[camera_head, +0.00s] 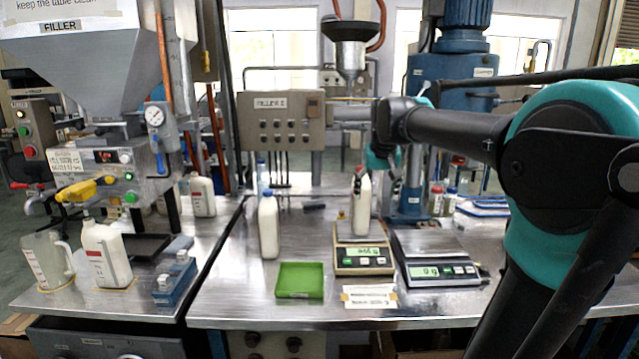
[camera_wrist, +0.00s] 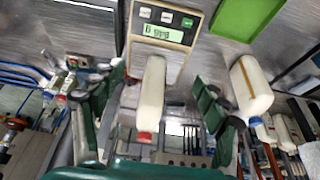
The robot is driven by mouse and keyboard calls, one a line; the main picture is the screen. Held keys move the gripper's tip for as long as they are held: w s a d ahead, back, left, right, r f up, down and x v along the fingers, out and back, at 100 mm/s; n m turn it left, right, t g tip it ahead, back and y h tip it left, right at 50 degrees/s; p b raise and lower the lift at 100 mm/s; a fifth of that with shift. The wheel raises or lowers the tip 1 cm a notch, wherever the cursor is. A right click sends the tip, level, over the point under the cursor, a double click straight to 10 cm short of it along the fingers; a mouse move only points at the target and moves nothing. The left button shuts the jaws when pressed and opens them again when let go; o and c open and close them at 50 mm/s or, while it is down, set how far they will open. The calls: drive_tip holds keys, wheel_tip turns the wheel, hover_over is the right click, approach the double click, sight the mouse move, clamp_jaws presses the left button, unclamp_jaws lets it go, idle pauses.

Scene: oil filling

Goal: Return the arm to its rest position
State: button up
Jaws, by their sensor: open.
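My gripper (camera_wrist: 158,80) is open, its two dark green fingers spread either side of a white bottle (camera_wrist: 150,95) with a red cap. Gaps show between the bottle and both fingers in the wrist view. In the head view this bottle (camera_head: 362,205) stands upright on the beige scale (camera_head: 363,260), and my gripper (camera_head: 375,170) is at its upper part. My arm reaches in from the right. The scale's lit display also shows in the wrist view (camera_wrist: 163,33).
A second scale (camera_head: 440,270) stands right of the first. A white bottle with a blue cap (camera_head: 268,225) and a green tray (camera_head: 300,281) are to the left. A funnel (camera_head: 350,50) hangs above the bottle. A blue machine (camera_head: 450,90) stands behind.

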drive_tip(key=s+d+f, duration=0.1)
drive_tip(key=s+f, duration=1.1)
drive_tip(key=f, duration=0.2)
drive_tip(key=s+d+f, duration=0.2)
drive_tip(key=s+f, duration=0.9)
drive_tip(key=f, duration=0.4)
drive_tip(key=shift+s+d, duration=0.2)
drive_tip(key=shift+s, duration=0.2)
